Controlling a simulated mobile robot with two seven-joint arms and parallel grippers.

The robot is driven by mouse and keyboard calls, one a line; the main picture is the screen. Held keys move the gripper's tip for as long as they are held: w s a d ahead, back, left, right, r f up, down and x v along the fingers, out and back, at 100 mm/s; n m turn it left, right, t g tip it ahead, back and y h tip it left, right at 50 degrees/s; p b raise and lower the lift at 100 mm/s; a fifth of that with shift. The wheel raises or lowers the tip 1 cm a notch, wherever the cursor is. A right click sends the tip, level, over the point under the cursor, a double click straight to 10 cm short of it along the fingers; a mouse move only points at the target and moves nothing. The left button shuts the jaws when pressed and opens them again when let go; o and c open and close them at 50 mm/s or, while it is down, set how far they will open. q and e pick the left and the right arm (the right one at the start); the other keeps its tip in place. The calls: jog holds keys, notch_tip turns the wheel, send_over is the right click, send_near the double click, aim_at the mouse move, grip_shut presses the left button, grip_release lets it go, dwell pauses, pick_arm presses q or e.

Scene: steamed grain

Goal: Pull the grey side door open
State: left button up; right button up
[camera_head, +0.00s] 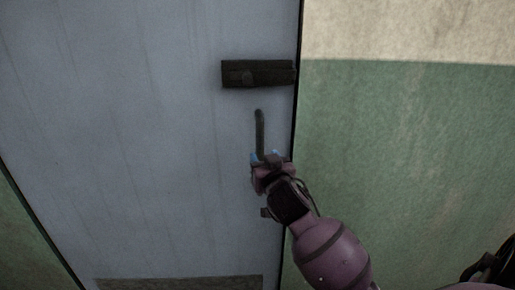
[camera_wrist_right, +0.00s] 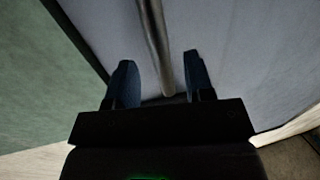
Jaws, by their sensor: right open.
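The grey side door (camera_head: 140,130) fills the left and middle of the head view and looks shut in its frame. A dark upright bar handle (camera_head: 259,125) stands on it near its right edge. My right gripper (camera_head: 265,157) is at the handle's lower part. In the right wrist view the handle (camera_wrist_right: 155,45) runs down between the two open blue fingers (camera_wrist_right: 158,85), with a gap on each side. The handle's lower end is partly hidden by the gripper in the head view. My left gripper is not in view.
A dark lock box (camera_head: 258,73) is fixed on the door above the handle. A green and cream wall (camera_head: 410,150) lies right of the door. A dark kick plate (camera_head: 180,283) runs along the door's bottom. More green wall (camera_head: 25,245) shows at lower left.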

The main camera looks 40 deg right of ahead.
aim_at(261, 153)
jog(key=x, duration=0.6)
jog(key=shift+w, duration=0.25)
grip_shut()
